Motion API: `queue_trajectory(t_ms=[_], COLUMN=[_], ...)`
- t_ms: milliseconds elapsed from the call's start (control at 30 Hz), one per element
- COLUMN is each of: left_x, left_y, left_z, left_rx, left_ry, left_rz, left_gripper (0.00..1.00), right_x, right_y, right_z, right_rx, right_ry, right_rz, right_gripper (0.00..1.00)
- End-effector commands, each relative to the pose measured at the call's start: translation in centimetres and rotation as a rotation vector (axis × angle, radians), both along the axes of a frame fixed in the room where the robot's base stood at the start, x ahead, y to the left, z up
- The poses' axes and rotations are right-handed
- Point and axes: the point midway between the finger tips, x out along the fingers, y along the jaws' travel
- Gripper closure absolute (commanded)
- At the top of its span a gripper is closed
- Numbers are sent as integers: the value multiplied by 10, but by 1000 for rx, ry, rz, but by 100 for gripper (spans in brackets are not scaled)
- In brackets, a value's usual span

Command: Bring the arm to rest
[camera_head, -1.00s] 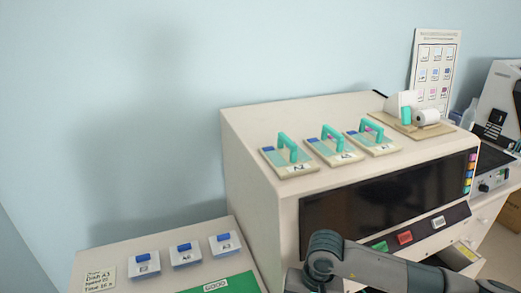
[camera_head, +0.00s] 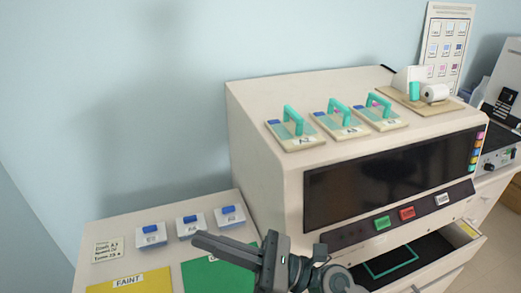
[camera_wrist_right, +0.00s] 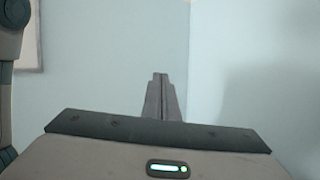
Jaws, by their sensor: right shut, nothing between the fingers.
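My right gripper (camera_head: 198,239) shows at the bottom centre of the head view, pointing left over the front of the low white surface. Its fingers are together with nothing between them, and it hides part of the green mat. In the right wrist view the closed fingers (camera_wrist_right: 160,80) point at a pale blue wall. My left gripper is in neither view.
A white machine (camera_head: 265,130) carries several slide holders with teal handles (camera_head: 294,120). An open drawer (camera_head: 425,245) lies below it. Blue-topped blocks (camera_head: 190,226), a yellow FAINT mat (camera_head: 130,283) and the green mat (camera_head: 215,276) lie left.

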Motion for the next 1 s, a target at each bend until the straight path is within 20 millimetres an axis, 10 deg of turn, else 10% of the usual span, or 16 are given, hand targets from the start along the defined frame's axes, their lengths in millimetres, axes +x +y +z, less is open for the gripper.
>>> queue_trajectory(t_ms=[367, 667, 1000], left_x=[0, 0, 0], left_y=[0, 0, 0], left_z=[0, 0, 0], left_rx=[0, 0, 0], left_ry=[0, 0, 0], left_rz=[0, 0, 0], left_gripper=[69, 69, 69], right_x=[84, 106, 41], right_y=[-112, -214, -289], right_z=[10, -83, -223], right_rx=[605, 1082, 1586], right_ry=[758, 1335, 1878], right_rz=[-288, -519, -821], right_gripper=[100, 100, 100])
